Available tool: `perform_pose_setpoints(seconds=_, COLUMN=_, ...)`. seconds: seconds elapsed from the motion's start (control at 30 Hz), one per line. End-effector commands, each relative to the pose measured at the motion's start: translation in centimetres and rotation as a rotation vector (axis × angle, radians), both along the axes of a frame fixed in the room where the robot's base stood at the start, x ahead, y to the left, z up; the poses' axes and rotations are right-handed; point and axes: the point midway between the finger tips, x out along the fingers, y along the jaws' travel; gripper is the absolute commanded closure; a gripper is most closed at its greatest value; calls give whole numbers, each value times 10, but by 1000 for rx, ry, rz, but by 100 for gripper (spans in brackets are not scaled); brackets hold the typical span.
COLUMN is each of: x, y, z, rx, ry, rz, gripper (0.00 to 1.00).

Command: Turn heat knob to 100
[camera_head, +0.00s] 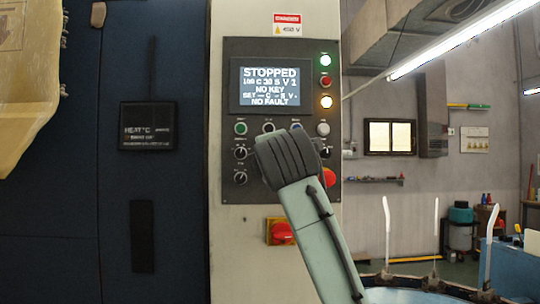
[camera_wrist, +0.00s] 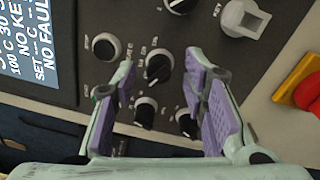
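My gripper (camera_wrist: 157,68) is open in the wrist view, with purple-padded fingers on either side of a black-and-white knob (camera_wrist: 160,65). I cannot tell whether the pads touch it. Its small dial labels are too blurred to read, so I cannot confirm it is the heat knob. In the head view my gripper (camera_head: 290,155) covers the middle of the control panel (camera_head: 230,103) and hides that knob. The display (camera_head: 270,86) reads "STOPPED", a "100 C 30 S V 1" line, "NO KEY", a "SET" line with dashes, and "NO FAULT".
Two other knobs (camera_head: 240,153) (camera_head: 240,177) sit left of my gripper. A red switch on yellow (camera_head: 281,232) is below. Upright white forms (camera_head: 435,232) stand at right.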

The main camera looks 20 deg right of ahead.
Motion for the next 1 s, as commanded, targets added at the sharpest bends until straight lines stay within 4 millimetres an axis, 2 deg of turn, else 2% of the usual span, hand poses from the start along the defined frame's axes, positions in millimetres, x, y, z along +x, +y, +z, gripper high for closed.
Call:
perform_pose_setpoints(seconds=0.17, x=-2, y=0, z=1, rx=-1, ry=-2, rz=0, gripper=60)
perform_pose_setpoints(seconds=0.27, x=-10, y=2, z=1, rx=-1, ry=-3, rz=0, gripper=60)
perform_pose_setpoints(seconds=0.7, x=-94, y=24, z=-3, rx=-2, ry=-3, rz=-1, gripper=60)
perform_pose_setpoints(seconds=0.83, x=-109, y=29, z=-3, rx=-1, ry=-2, rz=1, gripper=60)
perform_pose_setpoints(seconds=1.0, x=-116, y=31, z=-4, rx=0, ry=-1, rz=0, gripper=60)
